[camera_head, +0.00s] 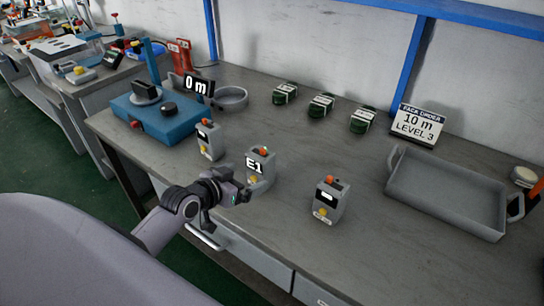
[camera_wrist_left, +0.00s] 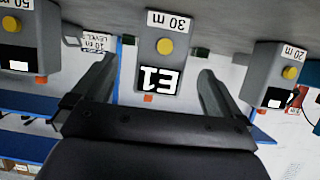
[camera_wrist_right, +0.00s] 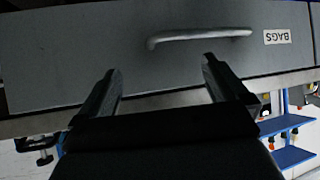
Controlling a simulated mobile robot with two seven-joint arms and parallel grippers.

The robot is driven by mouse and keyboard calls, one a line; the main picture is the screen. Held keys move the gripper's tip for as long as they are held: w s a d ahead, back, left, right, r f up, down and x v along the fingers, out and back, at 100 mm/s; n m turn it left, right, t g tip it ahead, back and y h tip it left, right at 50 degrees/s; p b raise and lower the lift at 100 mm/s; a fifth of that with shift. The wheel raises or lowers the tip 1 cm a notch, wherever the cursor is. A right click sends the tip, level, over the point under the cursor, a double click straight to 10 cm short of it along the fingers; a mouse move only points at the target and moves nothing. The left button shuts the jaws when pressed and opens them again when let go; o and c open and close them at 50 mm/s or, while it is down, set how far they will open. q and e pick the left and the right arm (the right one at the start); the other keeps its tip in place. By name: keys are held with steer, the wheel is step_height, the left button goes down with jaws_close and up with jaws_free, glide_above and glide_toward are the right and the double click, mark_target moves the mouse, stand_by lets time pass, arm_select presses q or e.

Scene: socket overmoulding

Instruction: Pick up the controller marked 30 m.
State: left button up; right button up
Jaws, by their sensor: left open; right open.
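The controller marked 30 m (camera_wrist_left: 147,50) is a grey box with a yellow button, an orange top and a display reading E1. In the head view the same controller (camera_head: 265,170) stands upright on the bench. My left gripper (camera_head: 242,194) is close in front of it, open and empty. In the left wrist view, which is upside down, the controller shows between and beyond the fingers; contact cannot be told. My right gripper (camera_wrist_right: 162,70) is open and empty, facing a drawer (camera_wrist_right: 200,60) labelled BAGS; it is outside the head view.
Similar controllers marked 20 m (camera_wrist_left: 275,70) and 50 m (camera_wrist_left: 18,35) stand either side. A blue machine (camera_head: 160,118) showing 0 m, green coils (camera_head: 321,106), a PACK ORDER sign (camera_head: 417,125) reading 10 m LEVEL 3, and a grey tray (camera_head: 440,205) are on the bench.

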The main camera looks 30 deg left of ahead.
mark_target(254, 170)
arm_select(q)
steer(key=shift+w+d+r, duration=0.1)
steer(key=shift+w+r, duration=0.2)
steer(key=shift+w, duration=0.6)
steer(key=shift+x, duration=3.1)
steer(key=shift+f, duration=0.15)
steer(key=c, duration=1.1)
